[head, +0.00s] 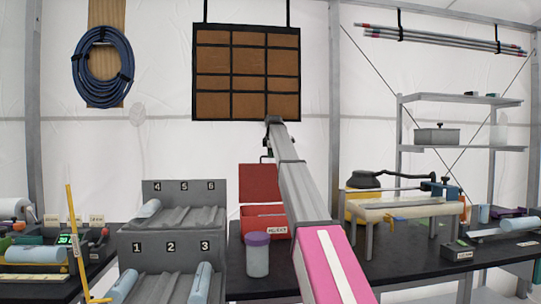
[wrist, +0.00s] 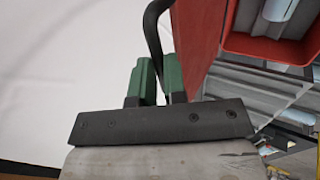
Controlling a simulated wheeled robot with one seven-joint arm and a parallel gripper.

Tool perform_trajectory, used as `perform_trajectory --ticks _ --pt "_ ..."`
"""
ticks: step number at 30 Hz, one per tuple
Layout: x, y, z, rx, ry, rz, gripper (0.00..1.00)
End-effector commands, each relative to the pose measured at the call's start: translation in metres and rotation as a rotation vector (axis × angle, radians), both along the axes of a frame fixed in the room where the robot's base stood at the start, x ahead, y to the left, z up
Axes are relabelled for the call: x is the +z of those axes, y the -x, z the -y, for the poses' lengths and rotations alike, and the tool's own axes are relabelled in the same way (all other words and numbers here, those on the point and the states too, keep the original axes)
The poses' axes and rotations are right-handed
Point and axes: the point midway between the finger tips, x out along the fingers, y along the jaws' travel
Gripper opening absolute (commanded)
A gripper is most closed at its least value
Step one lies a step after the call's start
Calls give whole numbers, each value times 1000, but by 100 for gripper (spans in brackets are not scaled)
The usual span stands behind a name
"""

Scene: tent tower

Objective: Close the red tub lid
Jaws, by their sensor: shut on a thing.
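The red tub (head: 265,222) stands on the dark bench, and its red lid (head: 259,183) is raised upright at the back. In the wrist view the lid (wrist: 203,45) is seen nearly edge-on beside the open tub (wrist: 266,46). A pale blue-grey rolled thing (wrist: 278,9) lies inside the tub. My gripper (wrist: 159,68) has green fingers shut on a black curved handle (wrist: 152,28), at the lid's edge. Where the handle joins the lid is out of frame. In the head view my gripper (head: 267,147) is just above the lid's top edge, partly hidden by my arm.
A purple-capped jar (head: 257,258) stands in front of the tub. A grey numbered rack (head: 170,245) with pale blue rolls is at left. A bench fixture (head: 405,210) and yellow pot are at right. A brown panel (head: 246,72) hangs behind, above my gripper.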

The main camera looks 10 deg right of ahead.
Motion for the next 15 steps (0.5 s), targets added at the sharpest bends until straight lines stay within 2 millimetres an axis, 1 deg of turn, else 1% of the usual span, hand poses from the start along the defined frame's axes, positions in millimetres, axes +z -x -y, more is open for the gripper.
perform_trajectory --ticks 1,8,15 --pt "-4 18 0 0 0 32 0" --pt "-11 72 0 0 0 230 0" --pt "-31 128 0 -1 0 458 0"
